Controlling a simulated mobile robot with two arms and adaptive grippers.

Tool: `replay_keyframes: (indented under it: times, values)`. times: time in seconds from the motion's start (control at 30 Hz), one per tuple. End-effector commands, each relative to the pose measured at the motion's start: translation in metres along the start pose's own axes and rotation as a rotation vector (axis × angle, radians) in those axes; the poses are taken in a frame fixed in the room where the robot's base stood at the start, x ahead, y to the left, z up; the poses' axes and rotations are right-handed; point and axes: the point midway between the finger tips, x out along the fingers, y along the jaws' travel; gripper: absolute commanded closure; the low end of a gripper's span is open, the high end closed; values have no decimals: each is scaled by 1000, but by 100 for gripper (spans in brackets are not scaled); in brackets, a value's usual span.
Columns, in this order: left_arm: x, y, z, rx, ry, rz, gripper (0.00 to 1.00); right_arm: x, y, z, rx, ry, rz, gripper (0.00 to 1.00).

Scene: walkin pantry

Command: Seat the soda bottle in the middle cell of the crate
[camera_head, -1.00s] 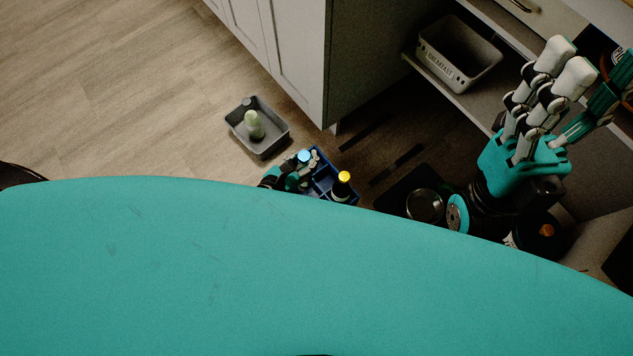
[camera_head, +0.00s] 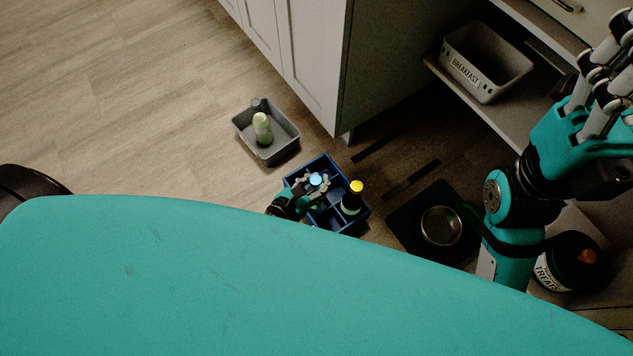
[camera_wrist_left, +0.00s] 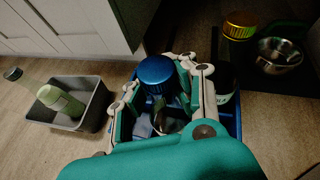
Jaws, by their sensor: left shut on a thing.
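The soda bottle, shown by its blue cap (camera_head: 315,179), is upright in my left gripper (camera_head: 308,188). In the left wrist view the cap (camera_wrist_left: 156,71) sits between the two fingers of the left gripper (camera_wrist_left: 160,102), which is shut on the bottle. The blue crate (camera_head: 325,164) is directly under and around it. The fingers hide the bottle's lower part, so I cannot tell how deep it is or whether it touches the cell floor. A dark yellow-capped bottle (camera_head: 352,198) stands in the crate's right side. My right gripper (camera_head: 603,75) is at the upper right, partly cut off.
A grey bin (camera_head: 285,138) with a pale green bottle (camera_head: 262,128) stands on the floor behind the crate. A metal bowl (camera_head: 441,226) on a dark mat (camera_head: 405,215) and a treats jar (camera_head: 570,263) are to the right. A cabinet (camera_head: 330,75) stands behind. Open floor lies left.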

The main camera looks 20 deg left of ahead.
Motion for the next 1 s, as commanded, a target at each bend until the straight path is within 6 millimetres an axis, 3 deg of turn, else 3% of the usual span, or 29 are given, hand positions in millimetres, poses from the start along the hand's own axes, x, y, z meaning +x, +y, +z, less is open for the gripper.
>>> replay_keyframes:
  times: [0.23, 0.27, 0.47, 0.8, 1.0]
  values:
    - [2, 0, -3, 0, -1, 0, 100, 0, 0, 0, -1, 7, -3, 55]
    - [1, 0, -2, 0, 0, 0, 79, 2, 0, 0, -1, 8, -3, 55]
    - [1, 0, -2, 0, 0, 0, 54, 2, 0, 0, -1, 7, -3, 55]
    - [-2, 0, 3, 0, 0, 0, 54, 6, 0, -1, 0, 9, -3, 55]
    - [-37, 0, 1, 1, 5, -1, 54, 4, 1, -2, 2, -4, 9, 55]
